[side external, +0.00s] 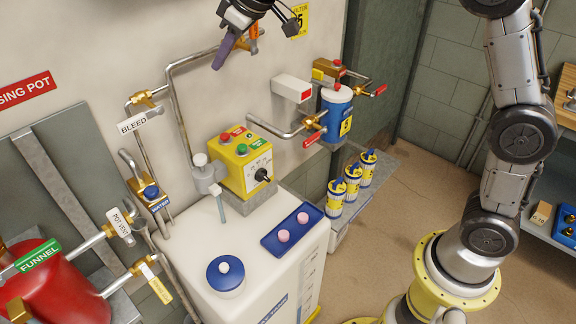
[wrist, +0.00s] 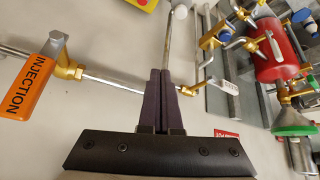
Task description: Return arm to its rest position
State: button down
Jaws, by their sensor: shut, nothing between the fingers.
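My gripper (side external: 219,60) is at the top of the side external view, in front of the pale wall and above the pipework. Its purple fingers point down and to the left. In the wrist view my gripper (wrist: 157,72) shows both dark purple fingers pressed together with nothing between them. An orange INJECTION handle (wrist: 32,88) on a brass valve lies to the left of the fingers. In the side external view an orange piece (side external: 253,42) shows just beside my gripper, partly hidden by it. My arm reaches up the right side, and part of it is out of frame.
Below are a yellow button box (side external: 243,165), a white tank (side external: 197,255), a blue tray (side external: 292,229) with two pink pieces, and a blue canister (side external: 337,115). A red pot (side external: 62,288) stands lower left. Pipes run close to my fingers. Open floor (side external: 385,205) lies at centre right.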

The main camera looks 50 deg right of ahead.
jog(key=s+d+r+m+t+h, duration=0.1)
jog(key=s+d+r, duration=0.25)
jog(key=s, duration=0.65)
jog(key=s+d+r+m, duration=0.15)
jog(key=s+d, duration=0.25)
jog(key=s, duration=0.6)
jog(key=s+d+f+m+g+h, duration=0.1)
jog(key=s+d+f+m, duration=0.1)
jog(key=s+f, duration=1.1)
jog(key=s+d, duration=0.1)
jog(key=s, duration=0.3)
jog(key=shift+f+m+g, duration=0.2)
jog(key=shift+m+g, duration=0.15)
jog(key=shift+g, duration=0.05)
jog(key=c, duration=1.6)
grip_release()
